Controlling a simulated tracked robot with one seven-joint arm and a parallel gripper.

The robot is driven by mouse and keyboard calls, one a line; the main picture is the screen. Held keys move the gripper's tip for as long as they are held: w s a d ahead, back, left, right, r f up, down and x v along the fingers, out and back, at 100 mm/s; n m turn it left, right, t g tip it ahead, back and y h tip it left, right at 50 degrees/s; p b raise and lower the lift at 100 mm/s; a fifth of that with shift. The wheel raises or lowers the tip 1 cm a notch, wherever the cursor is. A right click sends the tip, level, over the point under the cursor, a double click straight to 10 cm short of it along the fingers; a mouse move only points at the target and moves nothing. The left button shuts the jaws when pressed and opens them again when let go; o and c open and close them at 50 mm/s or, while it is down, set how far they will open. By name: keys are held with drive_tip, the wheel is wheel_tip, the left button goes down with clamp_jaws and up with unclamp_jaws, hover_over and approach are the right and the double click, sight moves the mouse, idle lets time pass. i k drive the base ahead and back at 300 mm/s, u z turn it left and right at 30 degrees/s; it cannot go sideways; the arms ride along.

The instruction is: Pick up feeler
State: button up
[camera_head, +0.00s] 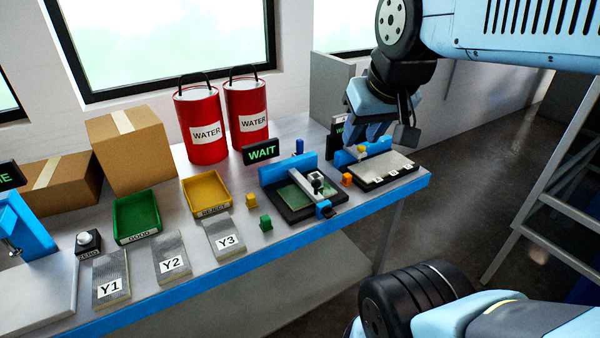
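No item is labelled feeler, and I cannot tell for certain which one it is. Small candidates are a yellow block (252,201), a green block (265,222) and an orange block (347,180) on the bench. A small yellow piece (361,151) shows at the right fixture, just below my gripper. My gripper (372,134) points down at the back of the right fixture (384,170), which has a pale plate and a blue back bar. Its light-blue fingers overlap in this view, so their opening and any contact are unclear.
A left fixture (299,198) stands behind the bench's blue front edge. A green tray (137,217) and yellow tray (206,194) sit left of it, behind plates Y1 (111,279), Y2 (172,258) and Y3 (225,240). Red WATER drums (203,150) and cardboard boxes (127,155) stand behind.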

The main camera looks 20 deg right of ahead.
sight(299, 144)
drive_tip(key=u, duration=0.1)
drive_tip(key=k, duration=0.45)
drive_tip(key=z, duration=0.85)
drive_tip(key=i, duration=1.35)
drive_tip(key=u, duration=0.2)
